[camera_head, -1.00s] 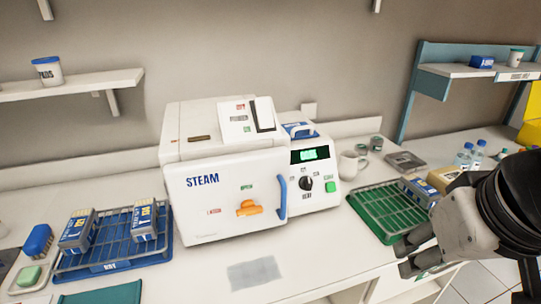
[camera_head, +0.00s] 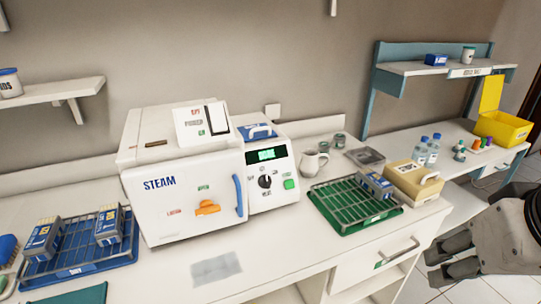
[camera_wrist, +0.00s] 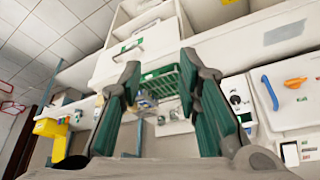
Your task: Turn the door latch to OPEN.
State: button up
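The orange door latch (camera_head: 207,208) is on the front door of the white STEAM sterilizer (camera_head: 180,200), between a red label at its left and a green label above it. The labels are too small to read surely. A blue door handle (camera_head: 238,196) stands upright right of the latch. My gripper (camera_head: 447,262) is at the lower right of the head view, far right of the latch and touching nothing. In the wrist view my gripper (camera_wrist: 160,85) is open and empty, and the latch (camera_wrist: 295,83) shows at the right edge.
A green rack (camera_head: 352,226) and a beige box (camera_head: 415,182) sit on the counter right of the sterilizer. A blue rack (camera_head: 75,268) with packs is at the left. The drawer handle (camera_head: 398,249) is below the counter. The counter before the sterilizer is mostly clear.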

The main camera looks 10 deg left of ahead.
jog(key=w+a+n+t+y+p, duration=0.1)
jog(key=w+a+n+y+p, duration=0.25)
jog(key=w+a, duration=0.9)
jog(key=w+a+f+n+t+p, duration=0.1)
jog(key=w+a+f+n+p, duration=0.15)
jog(key=a, duration=0.35)
jog(key=w+a+f+n+t+p, duration=0.1)
jog(key=w+a+f, duration=0.25)
jog(key=a, duration=0.35)
jog(key=n+t+h+p, duration=0.3)
jog(key=n+t+p, duration=0.25)
jog(key=n, duration=0.25)
send_near(207, 214)
jog(key=d+f, duration=0.4)
jog(key=s+a+n+t+y, duration=0.2)
jog(key=s+n+t, duration=0.2)
jog(key=s+t, duration=0.1)
jog(key=shift+g, duration=0.25)
jog(key=shift+w+a+b, duration=0.4)
jog(key=shift+w+b, duration=1.05)
jog(key=shift+w, duration=0.85)
jog(key=shift+w+a+b, duration=0.35)
jog(key=shift+w+b, duration=1.1)
jog(key=shift+w, duration=0.8)
jog(key=shift+w+a+b, duration=0.4)
jog(key=shift+w+b, duration=1.05)
jog(key=shift+w, duration=0.85)
jog(key=shift+c, duration=0.6)
